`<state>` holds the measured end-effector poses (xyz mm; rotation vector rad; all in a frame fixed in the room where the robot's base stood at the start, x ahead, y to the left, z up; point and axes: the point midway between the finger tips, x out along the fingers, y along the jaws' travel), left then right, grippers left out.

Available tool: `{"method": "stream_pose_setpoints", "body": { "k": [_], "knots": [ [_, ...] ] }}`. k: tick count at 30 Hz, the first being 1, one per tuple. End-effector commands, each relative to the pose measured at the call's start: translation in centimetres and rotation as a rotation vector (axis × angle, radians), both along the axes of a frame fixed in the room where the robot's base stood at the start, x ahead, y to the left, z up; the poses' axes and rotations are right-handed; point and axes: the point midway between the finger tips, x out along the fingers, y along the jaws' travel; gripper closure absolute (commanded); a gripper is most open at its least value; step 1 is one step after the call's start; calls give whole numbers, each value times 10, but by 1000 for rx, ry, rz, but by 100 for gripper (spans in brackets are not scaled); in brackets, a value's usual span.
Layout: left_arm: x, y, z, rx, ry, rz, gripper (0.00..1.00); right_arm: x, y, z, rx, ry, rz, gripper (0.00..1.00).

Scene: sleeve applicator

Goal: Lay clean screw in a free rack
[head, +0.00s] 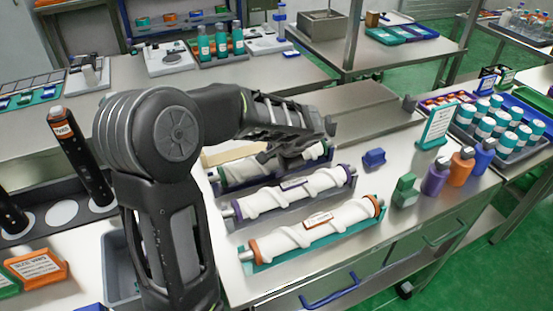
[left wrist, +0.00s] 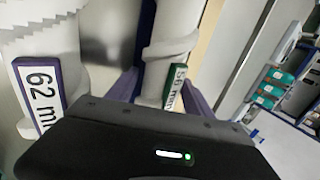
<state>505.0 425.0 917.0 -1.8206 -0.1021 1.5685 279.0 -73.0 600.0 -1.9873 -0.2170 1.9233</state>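Three white screws lie side by side on the bench. The front one has orange ends (head: 315,228) and lies on a teal rack (head: 262,266). The middle one has purple ends (head: 295,191) and lies on a grey rack; its 62 mm label shows in the left wrist view (left wrist: 38,92). The back one, with a green end (head: 240,172), has a green label (left wrist: 175,88) and lies between purple rack sides (left wrist: 196,102). My left gripper (head: 300,143) is just above this back screw and partly hides it. Its fingertips are not clear. My right gripper is not in view.
Purple, orange and blue bottles (head: 460,167), a green block (head: 405,190) and a small blue block (head: 374,158) stand right of the screws. A teal sign (head: 436,124) stands behind them. Black cylinders (head: 78,155) stand upright at the left. A flat metal plate (head: 360,98) lies behind.

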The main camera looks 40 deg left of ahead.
Motion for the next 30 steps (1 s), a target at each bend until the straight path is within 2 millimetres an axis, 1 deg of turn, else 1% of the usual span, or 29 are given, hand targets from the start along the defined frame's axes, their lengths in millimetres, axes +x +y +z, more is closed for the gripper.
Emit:
{"method": "stream_pose_setpoints", "body": {
  "k": [1,3,11,14,16,20,30],
  "knots": [
    [0,0,0,0,0,0,35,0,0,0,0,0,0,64],
    [0,0,0,0,0,0,30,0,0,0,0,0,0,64],
    [0,0,1,0,0,0,30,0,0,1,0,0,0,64],
    [0,0,5,0,0,0,30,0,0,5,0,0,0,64],
    [-1,-4,9,1,-3,-2,30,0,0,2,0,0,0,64],
    [-6,-13,25,0,-4,-1,30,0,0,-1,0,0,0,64],
    [-24,-48,82,-1,-3,-2,30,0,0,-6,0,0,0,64]
  ]
}}
